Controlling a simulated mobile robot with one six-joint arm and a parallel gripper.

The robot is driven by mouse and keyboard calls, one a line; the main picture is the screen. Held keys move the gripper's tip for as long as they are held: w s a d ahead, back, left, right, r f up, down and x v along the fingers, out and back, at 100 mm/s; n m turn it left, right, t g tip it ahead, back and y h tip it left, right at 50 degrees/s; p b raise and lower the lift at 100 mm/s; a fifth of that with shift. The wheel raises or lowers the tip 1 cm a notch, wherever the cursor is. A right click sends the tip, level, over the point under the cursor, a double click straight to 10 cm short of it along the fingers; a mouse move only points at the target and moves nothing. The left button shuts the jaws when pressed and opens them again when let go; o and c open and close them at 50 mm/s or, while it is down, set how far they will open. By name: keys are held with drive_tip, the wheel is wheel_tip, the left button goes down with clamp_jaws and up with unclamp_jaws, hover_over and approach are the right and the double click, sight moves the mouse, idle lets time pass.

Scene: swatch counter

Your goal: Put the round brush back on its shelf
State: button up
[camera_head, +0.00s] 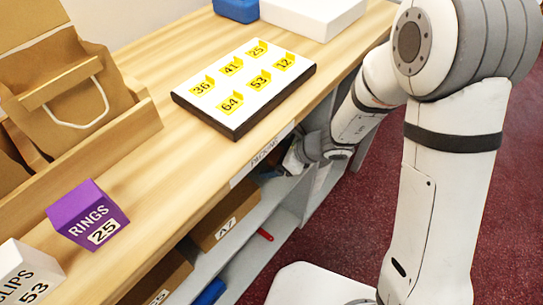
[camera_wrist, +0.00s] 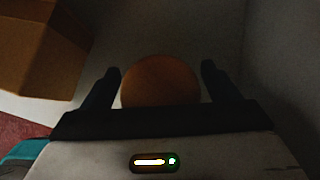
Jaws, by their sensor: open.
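A round orange-brown thing (camera_wrist: 160,82), which looks like the wooden top of the round brush, shows in the wrist view. It lies between the two dark fingers of my gripper (camera_wrist: 160,70), which stand apart on its left and right with gaps visible. I cannot tell whether it rests on a surface. In the head view my arm reaches into the shelving under the counter (camera_head: 140,240). There my fingertips and the round thing are hidden.
A brown box (camera_wrist: 38,45) stands close on the left in the wrist view, and a pale wall (camera_wrist: 285,60) on the right. In the head view, boxes marked A7 (camera_head: 222,220) and C5 (camera_head: 160,282), a red item (camera_head: 265,234) and a blue item (camera_head: 209,293) sit below the counter.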

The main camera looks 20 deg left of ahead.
drive_tip(key=shift+r, duration=0.15)
drive_tip(key=p+v, duration=0.4)
drive_tip(key=v, duration=0.8)
drive_tip(key=shift+p, duration=0.35)
drive_tip(key=s+d+r+n+h, duration=0.2)
drive_tip(key=d+r+n+h, duration=0.1)
drive_tip(key=d+n, duration=0.3)
drive_tip(key=s+d+r+n+h, duration=0.3)
drive_tip(key=d+r+n, duration=0.2)
drive_tip(key=d, duration=0.5)
drive_tip(key=s+d+r+n+t+h, duration=0.1)
drive_tip(key=s+d+r+n+h, duration=0.2)
drive_tip(key=d+n, duration=0.4)
drive_tip(key=shift+s+d+r, duration=0.25)
drive_tip(key=shift+d+r, duration=0.2)
drive_tip(key=shift+d, duration=0.45)
